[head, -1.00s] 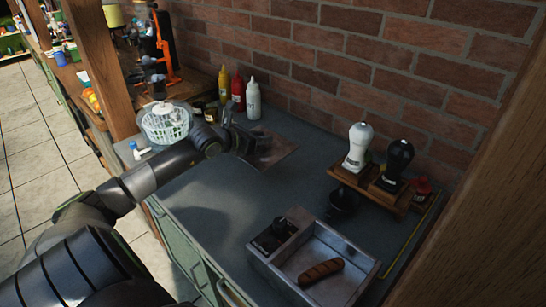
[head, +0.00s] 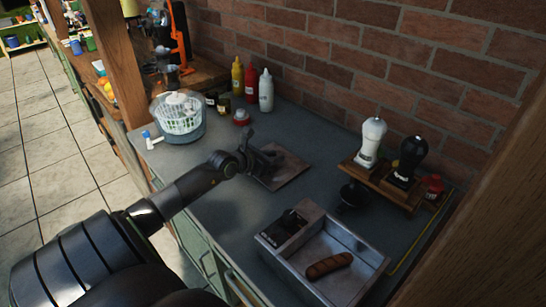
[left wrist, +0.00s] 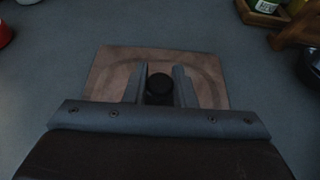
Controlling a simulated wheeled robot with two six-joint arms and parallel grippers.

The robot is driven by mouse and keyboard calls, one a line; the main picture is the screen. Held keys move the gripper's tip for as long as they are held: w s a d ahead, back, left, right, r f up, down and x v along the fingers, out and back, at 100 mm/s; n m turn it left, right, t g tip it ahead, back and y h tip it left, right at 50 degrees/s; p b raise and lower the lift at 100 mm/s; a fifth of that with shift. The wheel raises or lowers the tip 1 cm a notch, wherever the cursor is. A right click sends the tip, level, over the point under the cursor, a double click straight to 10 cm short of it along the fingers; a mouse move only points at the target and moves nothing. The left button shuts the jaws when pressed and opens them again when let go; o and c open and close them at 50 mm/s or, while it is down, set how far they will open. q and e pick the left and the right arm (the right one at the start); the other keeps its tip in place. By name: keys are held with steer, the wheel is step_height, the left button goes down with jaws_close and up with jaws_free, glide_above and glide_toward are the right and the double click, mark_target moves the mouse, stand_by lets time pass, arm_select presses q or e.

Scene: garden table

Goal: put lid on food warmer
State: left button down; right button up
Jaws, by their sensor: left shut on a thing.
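The food warmer (head: 372,276) is a metal box at the front right of the counter in the head view. Its larger compartment is open and holds a brown sausage (head: 330,265). The lid (head: 290,171) is a flat, brownish metallic plate left of and behind the warmer. My left gripper (head: 265,160) is above the lid. In the left wrist view, the fingers (left wrist: 160,72) are shut on the lid's round black knob (left wrist: 159,86), with the lid plate (left wrist: 115,62) below. I cannot tell how high the lid is above the counter. My right gripper is not in view.
A wooden rack with white (head: 370,142) and black (head: 407,160) dispensers stands behind the warmer. A black bowl-like item (head: 353,196) is between rack and warmer. A salad spinner (head: 180,122) and sauce bottles (head: 265,92) stand at the back left. Bare counter (head: 240,215) lies in front.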

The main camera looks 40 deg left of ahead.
arm_select(q)
steer(key=shift+f, duration=0.15)
steer(key=c, duration=1.2)
jaws_free()
